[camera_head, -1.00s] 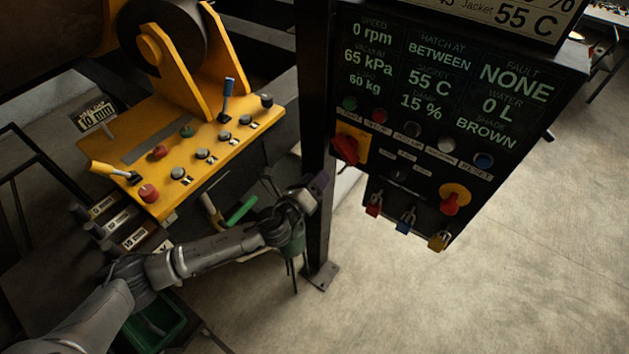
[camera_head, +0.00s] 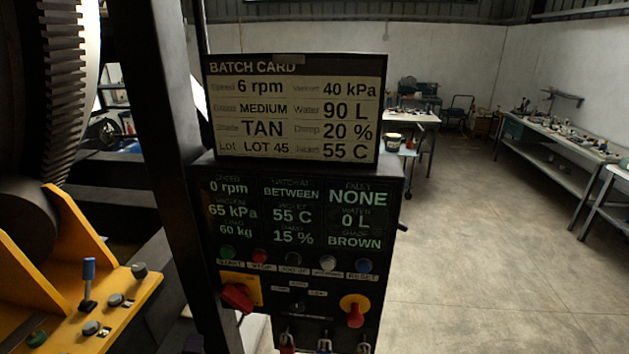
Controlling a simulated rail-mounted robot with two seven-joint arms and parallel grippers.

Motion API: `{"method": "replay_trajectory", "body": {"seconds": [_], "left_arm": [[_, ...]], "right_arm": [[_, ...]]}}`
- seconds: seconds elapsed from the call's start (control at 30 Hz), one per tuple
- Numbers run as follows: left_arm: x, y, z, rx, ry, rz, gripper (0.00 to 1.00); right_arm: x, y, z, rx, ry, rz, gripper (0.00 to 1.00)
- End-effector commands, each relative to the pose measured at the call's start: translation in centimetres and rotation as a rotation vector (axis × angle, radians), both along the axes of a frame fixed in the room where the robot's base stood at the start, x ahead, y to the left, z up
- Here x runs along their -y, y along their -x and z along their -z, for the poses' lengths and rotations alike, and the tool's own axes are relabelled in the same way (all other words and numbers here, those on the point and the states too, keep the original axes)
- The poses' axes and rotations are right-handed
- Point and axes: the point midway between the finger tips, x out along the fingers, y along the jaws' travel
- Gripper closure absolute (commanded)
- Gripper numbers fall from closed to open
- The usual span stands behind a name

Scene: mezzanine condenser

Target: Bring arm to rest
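Neither of my arms shows clearly in the head view. A small dark purplish shape (camera_head: 193,344) at the bottom edge, beside the post, may be the tip of my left gripper; its opening cannot be seen. My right gripper is out of view. The black control panel (camera_head: 392,240) stands in the middle, reading 0 rpm, 65 kPa, 60 kg, hatch BETWEEN, 55 C, 15 %, fault NONE, water 0 L, shade BROWN. The batch card (camera_head: 293,107) above it reads 6 rpm, 40 kPa, MEDIUM, 90 L, TAN, 20 %, LOT 45, 55 C.
A dark upright post (camera_head: 178,170) stands left of the panel. The yellow control console (camera_head: 130,300) with a blue lever (camera_head: 88,283) is at the lower left. Workbenches (camera_head: 560,145) line the right wall. The concrete floor (camera_head: 480,260) to the right is clear.

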Motion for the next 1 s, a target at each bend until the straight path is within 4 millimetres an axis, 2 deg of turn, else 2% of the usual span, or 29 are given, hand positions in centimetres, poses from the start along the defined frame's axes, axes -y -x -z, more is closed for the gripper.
{"method": "replay_trajectory", "body": {"seconds": [0.13,0.27,0.4,0.57,0.77,0.87,1.0], "left_arm": [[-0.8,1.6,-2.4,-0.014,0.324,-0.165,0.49],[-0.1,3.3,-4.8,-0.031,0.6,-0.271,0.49],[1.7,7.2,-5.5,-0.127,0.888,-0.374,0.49],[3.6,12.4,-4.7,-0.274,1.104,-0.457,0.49],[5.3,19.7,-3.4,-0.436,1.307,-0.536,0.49],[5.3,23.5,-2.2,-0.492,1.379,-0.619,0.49],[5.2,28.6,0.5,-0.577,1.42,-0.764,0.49]], "right_arm": [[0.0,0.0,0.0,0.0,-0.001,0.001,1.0],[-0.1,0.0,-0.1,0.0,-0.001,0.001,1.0],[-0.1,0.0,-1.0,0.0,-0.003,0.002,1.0],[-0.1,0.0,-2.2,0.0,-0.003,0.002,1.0],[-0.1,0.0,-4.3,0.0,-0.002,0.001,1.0],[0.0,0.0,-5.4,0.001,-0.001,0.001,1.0],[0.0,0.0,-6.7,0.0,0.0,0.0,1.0]]}}
